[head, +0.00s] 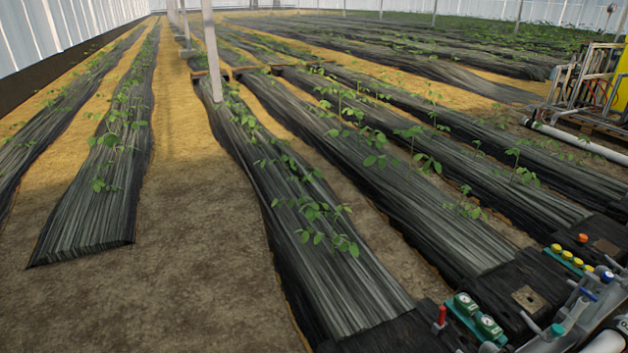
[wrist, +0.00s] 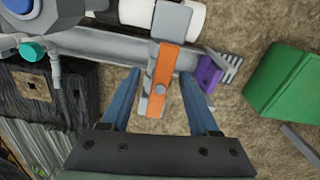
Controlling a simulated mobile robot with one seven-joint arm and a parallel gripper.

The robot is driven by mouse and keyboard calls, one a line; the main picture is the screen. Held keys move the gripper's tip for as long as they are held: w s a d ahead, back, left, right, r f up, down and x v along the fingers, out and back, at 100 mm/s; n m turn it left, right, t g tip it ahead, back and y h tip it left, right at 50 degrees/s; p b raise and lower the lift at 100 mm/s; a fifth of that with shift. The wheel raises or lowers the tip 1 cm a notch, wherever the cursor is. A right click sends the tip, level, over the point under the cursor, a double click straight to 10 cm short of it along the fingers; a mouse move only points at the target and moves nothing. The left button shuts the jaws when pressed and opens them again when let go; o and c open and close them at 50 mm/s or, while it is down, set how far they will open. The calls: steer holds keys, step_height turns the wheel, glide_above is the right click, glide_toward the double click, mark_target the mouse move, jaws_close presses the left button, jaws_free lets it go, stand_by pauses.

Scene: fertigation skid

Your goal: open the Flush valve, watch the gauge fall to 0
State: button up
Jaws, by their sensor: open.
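My gripper (wrist: 159,78) is open in the wrist view, its two blue fingers reaching up the picture. An orange lever-like bar (wrist: 163,80) with a grey end block (wrist: 171,20) lies between the fingers, with a gap on each side. No name on it can be read, so I cannot tell whether it is the Flush valve handle. In the head view, two round white dials in green housings, gauge-like (head: 466,302) (head: 489,326), sit at the lower right. Their readings are too small to make out. My gripper is outside the head view.
In the wrist view, a grey pipe runs behind the bar, with a purple piece (wrist: 208,75) and green box (wrist: 280,88) to the right and a teal knob (wrist: 33,50) left. The head view shows a red handle (head: 441,314), yellow knobs (head: 567,255) and open soil (head: 190,250) left.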

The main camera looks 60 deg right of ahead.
step_height(320, 180, up, 10)
steer(key=p, duration=1)
steer(key=shift+r, duration=0.15)
